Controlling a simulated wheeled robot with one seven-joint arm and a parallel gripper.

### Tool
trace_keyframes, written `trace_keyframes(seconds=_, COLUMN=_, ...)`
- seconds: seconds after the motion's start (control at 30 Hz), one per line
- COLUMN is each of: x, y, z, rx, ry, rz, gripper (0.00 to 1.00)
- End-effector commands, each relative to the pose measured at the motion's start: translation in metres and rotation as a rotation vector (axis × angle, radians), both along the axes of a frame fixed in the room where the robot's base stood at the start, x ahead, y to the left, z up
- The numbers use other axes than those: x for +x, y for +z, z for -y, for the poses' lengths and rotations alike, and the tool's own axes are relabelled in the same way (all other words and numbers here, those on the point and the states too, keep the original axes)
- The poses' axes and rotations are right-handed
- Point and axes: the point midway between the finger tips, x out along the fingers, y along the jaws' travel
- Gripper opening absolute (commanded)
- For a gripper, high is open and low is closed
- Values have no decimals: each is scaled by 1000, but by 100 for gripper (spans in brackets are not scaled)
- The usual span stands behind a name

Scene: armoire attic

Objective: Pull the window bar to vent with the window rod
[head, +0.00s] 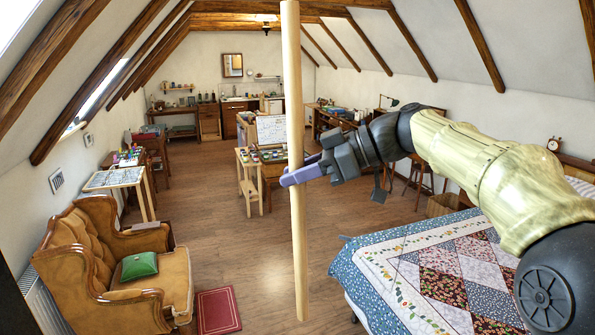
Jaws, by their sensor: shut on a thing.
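My gripper (303,174) is in the middle of the head view, at the end of my arm reaching in from the right. Its purple fingers are shut around a long pale wooden rod (298,240). The rod stands nearly upright, running from the top edge of the view down to above the wooden floor. Its upper end is out of view. A skylight (92,101) lies in the sloped ceiling at the left, partly hidden by dark beams. I cannot make out the window bar on it. Another bright pane (15,18) shows at the upper left corner.
A brown tufted armchair (85,235) with a green cushion (139,266) stands at the left. A red mat (218,311) lies beside it. A quilted bed (440,275) fills the lower right. A worktable (272,168) stands behind the rod. Open floor lies between armchair and bed.

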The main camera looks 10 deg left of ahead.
Motion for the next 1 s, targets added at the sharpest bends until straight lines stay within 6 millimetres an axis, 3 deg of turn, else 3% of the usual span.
trace_keyframes(seconds=0.7, x=-1, y=45, z=-2, rx=1, ry=2, rz=1, gripper=0)
trace_keyframes(seconds=1.0, x=-2, y=51, z=-2, rx=1, ry=2, rz=1, gripper=0)
